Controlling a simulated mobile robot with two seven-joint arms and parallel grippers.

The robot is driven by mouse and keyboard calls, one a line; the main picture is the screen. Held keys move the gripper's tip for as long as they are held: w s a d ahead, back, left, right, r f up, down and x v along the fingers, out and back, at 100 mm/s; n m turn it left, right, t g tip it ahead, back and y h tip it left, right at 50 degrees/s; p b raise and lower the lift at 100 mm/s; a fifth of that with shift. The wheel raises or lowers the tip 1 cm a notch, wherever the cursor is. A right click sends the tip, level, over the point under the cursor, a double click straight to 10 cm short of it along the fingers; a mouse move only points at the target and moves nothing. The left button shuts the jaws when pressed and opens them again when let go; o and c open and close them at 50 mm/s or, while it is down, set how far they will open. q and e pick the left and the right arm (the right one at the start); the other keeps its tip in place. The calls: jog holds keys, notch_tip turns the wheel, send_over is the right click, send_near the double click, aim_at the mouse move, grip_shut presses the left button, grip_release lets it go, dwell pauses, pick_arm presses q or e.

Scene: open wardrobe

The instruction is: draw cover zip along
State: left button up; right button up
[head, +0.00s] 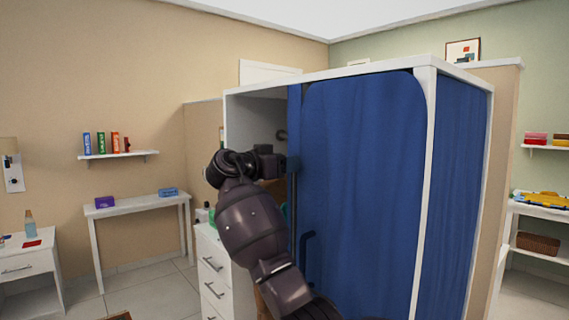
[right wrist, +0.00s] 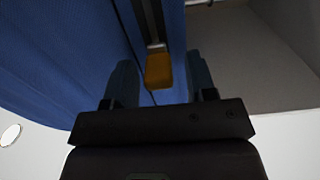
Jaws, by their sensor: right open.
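The blue cover (head: 360,180) hangs over the front and side of the wardrobe's white frame. A darker blue strip (head: 294,120) runs upright along its left front edge. My right gripper (head: 284,165) is up at this strip, in front of the opening. In the right wrist view a yellow-orange tab (right wrist: 158,70), which looks like the zip pull, hangs from a small metal piece on the blue strip. It lies between the two fingers of the right gripper (right wrist: 160,78), with a gap on each side. The right gripper is open. My left gripper is out of view.
The wardrobe's white frame (head: 426,150) stands around the cover. A white chest of drawers (head: 213,275) stands below, left of my arm. A white side table (head: 140,206) is farther left.

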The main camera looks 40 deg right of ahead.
aim_at(293, 226)
jog(key=shift+c, duration=0.8)
jog(key=c, duration=0.7)
grip_shut()
jog(key=shift+f, duration=0.3)
notch_tip(293, 226, down, 17)
jog(key=b, duration=0.5)
jog(key=shift+w, duration=0.15)
pick_arm(q)
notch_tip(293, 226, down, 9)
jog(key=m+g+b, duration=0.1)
jog(key=b, duration=0.6)
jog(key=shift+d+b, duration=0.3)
pick_arm(e)
notch_tip(293, 226, down, 21)
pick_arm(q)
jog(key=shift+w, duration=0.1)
pick_arm(e)
jog(key=shift+s, duration=0.2)
